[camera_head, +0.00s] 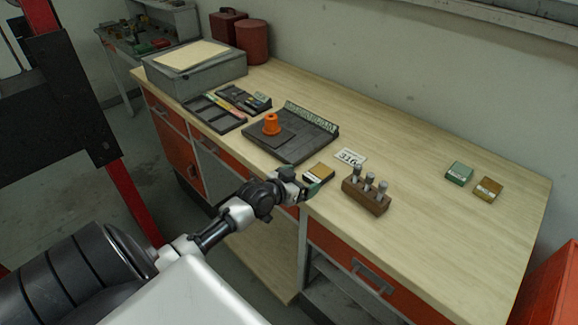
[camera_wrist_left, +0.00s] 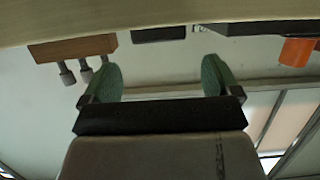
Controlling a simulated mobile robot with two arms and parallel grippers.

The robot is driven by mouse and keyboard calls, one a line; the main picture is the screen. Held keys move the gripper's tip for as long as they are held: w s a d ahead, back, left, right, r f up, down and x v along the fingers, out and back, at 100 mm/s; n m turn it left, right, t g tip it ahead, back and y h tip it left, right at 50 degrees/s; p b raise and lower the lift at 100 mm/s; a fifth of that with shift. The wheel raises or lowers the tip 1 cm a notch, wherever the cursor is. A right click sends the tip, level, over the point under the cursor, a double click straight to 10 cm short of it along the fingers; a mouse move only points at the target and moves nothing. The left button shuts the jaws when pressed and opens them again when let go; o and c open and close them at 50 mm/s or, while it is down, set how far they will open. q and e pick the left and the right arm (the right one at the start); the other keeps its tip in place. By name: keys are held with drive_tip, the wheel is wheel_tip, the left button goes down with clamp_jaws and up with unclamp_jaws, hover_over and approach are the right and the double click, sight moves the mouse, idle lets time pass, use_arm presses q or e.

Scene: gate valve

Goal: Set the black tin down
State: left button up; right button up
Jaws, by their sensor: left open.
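A small tin (camera_head: 319,173) with a tan top, dark sides and a pale label sits near the front edge of the workbench; I take it as the black tin. In the left wrist view, which is upside down, a dark block that looks like this tin (camera_wrist_left: 158,34) rests against the bench top, ahead of the fingers. My left gripper (camera_head: 314,187) is at the front edge, just in front of the tin. Its green-padded fingers (camera_wrist_left: 160,75) are spread with nothing between them. My right gripper is not in view.
A wooden block with metal pegs (camera_head: 366,194) stands right of the tin, beside a number card (camera_head: 350,157). A dark tray (camera_head: 291,146) with an orange part (camera_head: 271,124) lies behind left. Green (camera_head: 459,173) and tan (camera_head: 488,189) tins sit far right. The bench front right is clear.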

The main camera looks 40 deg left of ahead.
use_arm(q)
drive_tip(key=shift+v, duration=2.55)
drive_tip(key=s+d+f+n+g+y, duration=0.1)
drive_tip(key=s+f+g, duration=0.2)
drive_tip(key=s+f, duration=0.8)
drive_tip(key=s+d+f+g+y, duration=0.15)
drive_tip(key=f+g, duration=0.25)
drive_tip(key=f, duration=1.4)
drive_tip(key=s+d+f+m+g, duration=0.1)
drive_tip(key=s+d+f, duration=0.3)
drive_tip(key=s, duration=0.5)
drive_tip(key=s+d+f+g+h, duration=0.1)
drive_tip(key=s+d+f+g, duration=0.2)
drive_tip(key=s+f, duration=0.4)
drive_tip(key=s+d+f+m+g, duration=0.1)
drive_tip(key=s+d+f, duration=0.4)
drive_tip(key=s, duration=0.8)
drive_tip(key=shift+s+d+f+m+g, duration=0.2)
drive_tip(key=shift+d+f+m+g, duration=0.2)
drive_tip(key=shift+g, duration=0.4)
